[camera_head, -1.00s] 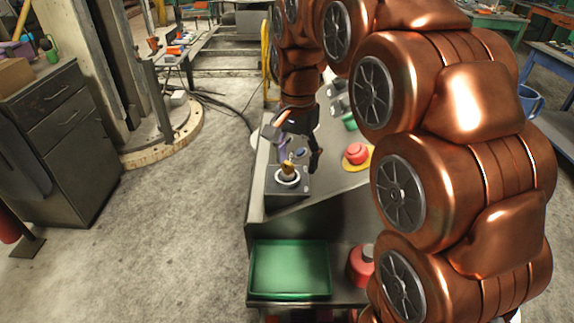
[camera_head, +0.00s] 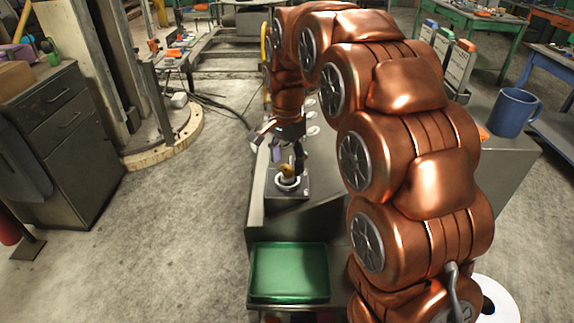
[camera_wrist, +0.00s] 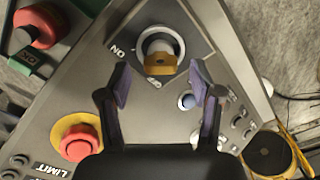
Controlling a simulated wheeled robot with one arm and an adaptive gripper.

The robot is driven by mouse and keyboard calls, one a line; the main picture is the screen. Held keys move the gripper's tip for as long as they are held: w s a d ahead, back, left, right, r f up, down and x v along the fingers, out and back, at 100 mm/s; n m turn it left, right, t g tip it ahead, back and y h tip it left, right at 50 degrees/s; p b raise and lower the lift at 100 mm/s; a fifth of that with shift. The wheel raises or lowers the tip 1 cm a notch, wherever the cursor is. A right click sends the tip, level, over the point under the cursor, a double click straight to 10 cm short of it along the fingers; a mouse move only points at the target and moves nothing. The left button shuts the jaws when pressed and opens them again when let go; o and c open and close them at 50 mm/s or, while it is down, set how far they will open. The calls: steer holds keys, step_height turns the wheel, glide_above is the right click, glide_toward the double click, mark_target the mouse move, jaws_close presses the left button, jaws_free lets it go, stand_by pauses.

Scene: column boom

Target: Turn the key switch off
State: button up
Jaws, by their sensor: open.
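The key switch (camera_wrist: 159,38) has a pale round collar and a yellow-brown key (camera_wrist: 160,66), on a dark square plate of the grey console. An ON label shows to its left in the wrist view; a second label below the key is partly hidden. In the head view the key switch (camera_head: 288,182) is at the console's near left end. My gripper (camera_wrist: 161,82) is open and empty, its two purple-padded fingers on either side below the key, apart from it. In the head view my gripper (camera_head: 288,156) is just behind and above the key.
A green tray (camera_head: 290,272) is in front; a blue mug (camera_head: 514,110) stands right.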

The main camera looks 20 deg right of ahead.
mark_target(287, 172)
steer(key=shift+f, duration=1.3)
steer(key=shift+c, duration=0.3)
steer(key=c, duration=1.1)
